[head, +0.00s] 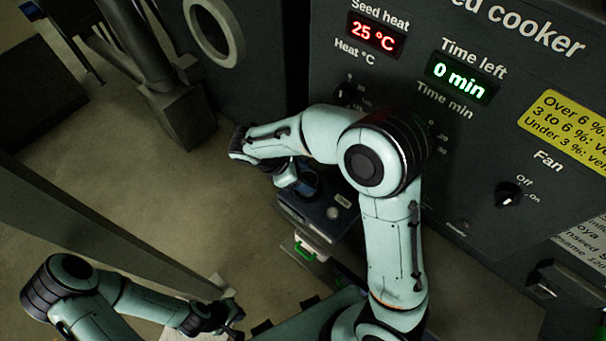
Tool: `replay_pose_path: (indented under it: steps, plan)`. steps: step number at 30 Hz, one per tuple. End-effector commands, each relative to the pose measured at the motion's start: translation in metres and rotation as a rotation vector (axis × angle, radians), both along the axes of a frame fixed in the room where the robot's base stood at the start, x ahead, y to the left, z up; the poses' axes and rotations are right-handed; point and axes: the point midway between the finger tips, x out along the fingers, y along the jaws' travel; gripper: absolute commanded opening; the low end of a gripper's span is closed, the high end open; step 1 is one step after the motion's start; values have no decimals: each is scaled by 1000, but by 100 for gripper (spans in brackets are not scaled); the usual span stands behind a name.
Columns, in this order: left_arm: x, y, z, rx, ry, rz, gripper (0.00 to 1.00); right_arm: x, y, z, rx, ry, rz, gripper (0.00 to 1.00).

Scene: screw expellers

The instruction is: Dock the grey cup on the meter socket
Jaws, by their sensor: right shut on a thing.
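The meter (343,229) is a dark box with a round light button on top, standing low in front of the seed cooker. My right gripper (300,186) points down over the left rear part of the meter. It is shut on what looks like the grey cup (311,183), a dark rounded shape mostly hidden by my wrist. The meter socket is hidden beneath it, and I cannot tell whether the cup touches it. My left gripper (234,326) is low, near the bottom edge, away from the meter; its fingers are too small and dark to read.
The seed cooker panel (420,120) stands close behind the meter, with red and green displays and a fan knob (508,195). A grey post (100,225) crosses the left. Open floor lies left of the meter.

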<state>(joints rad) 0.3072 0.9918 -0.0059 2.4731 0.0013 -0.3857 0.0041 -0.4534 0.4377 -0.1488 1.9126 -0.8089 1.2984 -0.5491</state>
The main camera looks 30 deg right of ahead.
Motion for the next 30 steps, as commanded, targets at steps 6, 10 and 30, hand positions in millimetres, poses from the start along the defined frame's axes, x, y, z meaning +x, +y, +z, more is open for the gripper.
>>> replay_pose_path:
  steps: [6, 10, 30]
  plan:
    - [-1, 0, -2, 0, 1, 0, 0, 0, 0, -3, 0, 0, 0, 79]
    - [-1, 0, -1, 0, 1, 0, 0, 0, 0, -3, 0, 0, 0, 82]
    - [15, 0, 16, 0, -17, 0, 0, 12, 43, 70, 3, -6, 2, 82]
